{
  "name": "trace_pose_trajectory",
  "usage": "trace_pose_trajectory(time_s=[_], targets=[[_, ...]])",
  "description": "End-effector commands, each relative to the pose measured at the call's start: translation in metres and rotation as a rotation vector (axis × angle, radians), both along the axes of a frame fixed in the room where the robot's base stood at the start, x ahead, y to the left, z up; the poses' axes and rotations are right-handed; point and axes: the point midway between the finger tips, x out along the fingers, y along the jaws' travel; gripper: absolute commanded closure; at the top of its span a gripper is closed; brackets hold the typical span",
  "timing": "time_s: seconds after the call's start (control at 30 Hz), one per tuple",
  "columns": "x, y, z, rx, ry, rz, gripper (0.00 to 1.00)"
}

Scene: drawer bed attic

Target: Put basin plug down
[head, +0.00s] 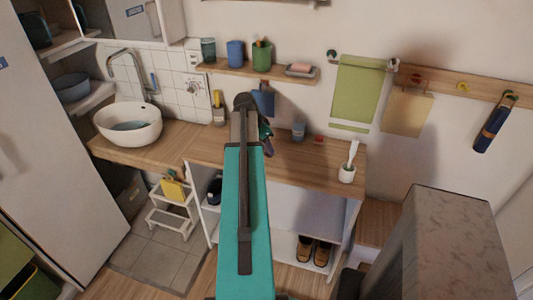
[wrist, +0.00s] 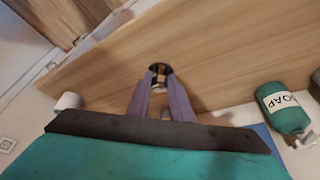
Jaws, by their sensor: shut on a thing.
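In the wrist view, my gripper (wrist: 159,75) is shut on a small dark and brass-coloured piece, which I take to be the basin plug (wrist: 158,72). Its outline is partly covered by the fingertips. A wooden counter (wrist: 225,55) lies behind the fingers; I cannot tell whether the piece touches it. In the head view, my gripper (head: 268,147) is over the wooden counter (head: 308,158), mostly hidden by my teal arm. The plug cannot be made out there. The white basin (head: 127,124) stands on the counter at the left.
A green soap bottle (wrist: 286,108) is right of my gripper in the wrist view. On the counter are a grey-blue cup (head: 298,132) and a white toothbrush cup (head: 347,173). A shelf (head: 232,72) with cups hangs above. Clear counter lies between the fingers and bottle.

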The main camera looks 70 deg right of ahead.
Motion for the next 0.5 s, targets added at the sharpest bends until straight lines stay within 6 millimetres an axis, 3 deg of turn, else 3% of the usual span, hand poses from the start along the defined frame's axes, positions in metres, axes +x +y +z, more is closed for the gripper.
trace_pose_trajectory(time_s=[0.33,0.5], targets=[[0.000,0.000,-0.002,0.001,0.001,0.000,1.00],[-0.001,0.001,-0.012,0.003,0.002,0.000,1.00]])
